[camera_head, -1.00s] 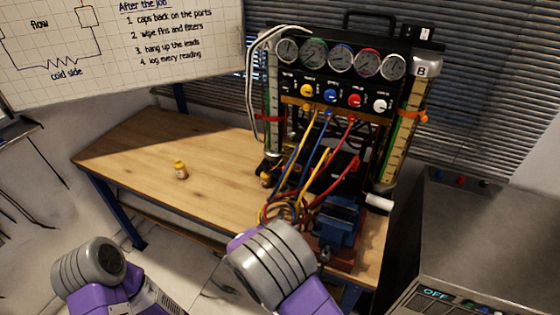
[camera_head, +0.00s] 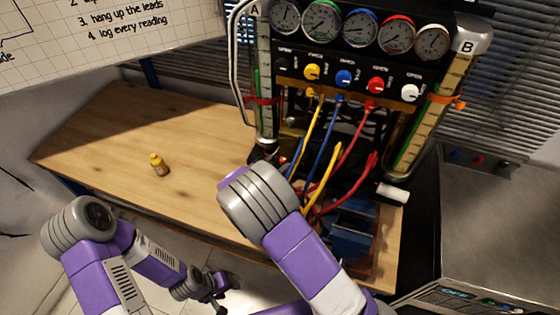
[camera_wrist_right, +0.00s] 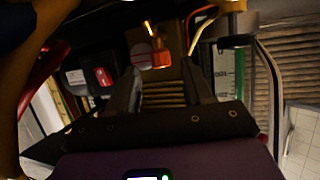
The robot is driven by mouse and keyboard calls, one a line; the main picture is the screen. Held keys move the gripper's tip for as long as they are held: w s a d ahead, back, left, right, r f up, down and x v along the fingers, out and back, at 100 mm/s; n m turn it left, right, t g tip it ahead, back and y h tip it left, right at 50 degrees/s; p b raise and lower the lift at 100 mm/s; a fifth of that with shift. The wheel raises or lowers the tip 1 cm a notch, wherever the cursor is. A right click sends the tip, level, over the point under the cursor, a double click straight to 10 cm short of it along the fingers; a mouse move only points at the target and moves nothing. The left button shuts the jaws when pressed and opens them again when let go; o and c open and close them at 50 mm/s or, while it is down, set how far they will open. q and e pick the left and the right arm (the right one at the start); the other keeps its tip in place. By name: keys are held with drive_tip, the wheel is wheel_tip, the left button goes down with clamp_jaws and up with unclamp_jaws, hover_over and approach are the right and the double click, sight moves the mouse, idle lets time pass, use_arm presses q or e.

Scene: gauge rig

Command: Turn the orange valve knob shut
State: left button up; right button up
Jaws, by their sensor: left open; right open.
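In the right wrist view an orange knob (camera_wrist_right: 155,59) with a yellow stem above it lies just beyond and between the fingertips of my right gripper (camera_wrist_right: 164,78). The fingers are spread and do not visibly touch it. In the head view a small orange part (camera_head: 283,160) shows low by the foot of tube A, just past my right arm; I cannot tell if it is the same knob. My right gripper is hidden behind that arm there. My left gripper (camera_head: 219,288) is open and empty, low in front of the bench.
The gauge rig (camera_head: 345,58) has several dials, coloured knobs and hanging hoses. Tube B (camera_head: 432,110) carries another orange fitting (camera_head: 458,104). A blue vise (camera_head: 352,228) stands at the front right.

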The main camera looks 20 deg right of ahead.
drive_tip(key=shift+x, duration=1.2)
clamp_jaws()
drive_tip(key=p, duration=0.1)
drive_tip(key=m+g+h+p, duration=0.1)
drive_tip(key=p, duration=0.1)
drive_tip(key=shift+w+a+r, duration=0.1)
drive_tip(key=shift+w+r, duration=0.1)
drive_tip(key=shift+r, duration=0.1)
drive_tip(key=shift+w+f+m+g+h+p, duration=0.1)
drive_tip(key=shift+f+m+g+h+p, duration=0.1)
drive_tip(key=shift+m+g+h+p, duration=0.6)
drive_tip(key=shift+y, duration=0.3)
unclamp_jaws()
drive_tip(key=shift+a, duration=0.15)
drive_tip(key=v, duration=0.7)
drive_tip(key=shift+a, duration=0.15)
